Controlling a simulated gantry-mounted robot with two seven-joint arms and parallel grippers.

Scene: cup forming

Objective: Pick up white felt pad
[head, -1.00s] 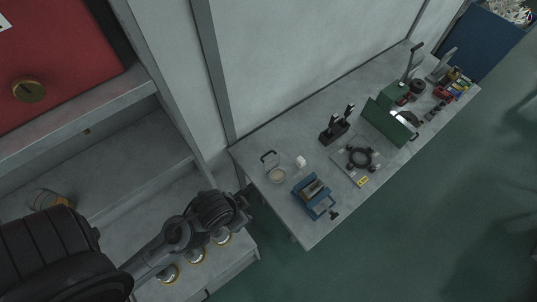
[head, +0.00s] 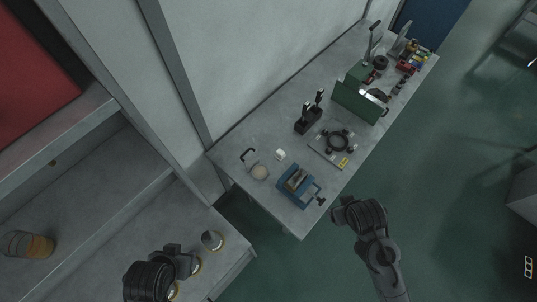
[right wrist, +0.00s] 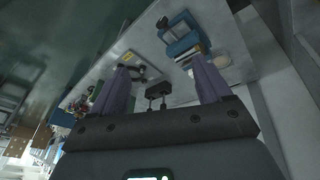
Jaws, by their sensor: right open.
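A small white block, which may be the white felt pad (head: 280,154), lies on the grey bench (head: 236,150) near a pale round disc (head: 259,172). In the right wrist view a small white piece (right wrist: 219,60) shows beyond the right fingertip. My right gripper (head: 340,210) is over the floor in front of the bench, apart from the pad. Its two fingers are spread with nothing between them in the right wrist view (right wrist: 162,75). My left gripper (head: 178,256) is at the lower left beside the metal cups; its jaws are too dark to read.
A blue vice (head: 297,184) stands close right of the pad. A black stand (head: 309,118), a plate with a black ring (head: 338,142) and a green box (head: 358,100) lie farther along. Gold-rimmed cups (head: 212,240) sit on a lower left ledge. The floor in front is clear.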

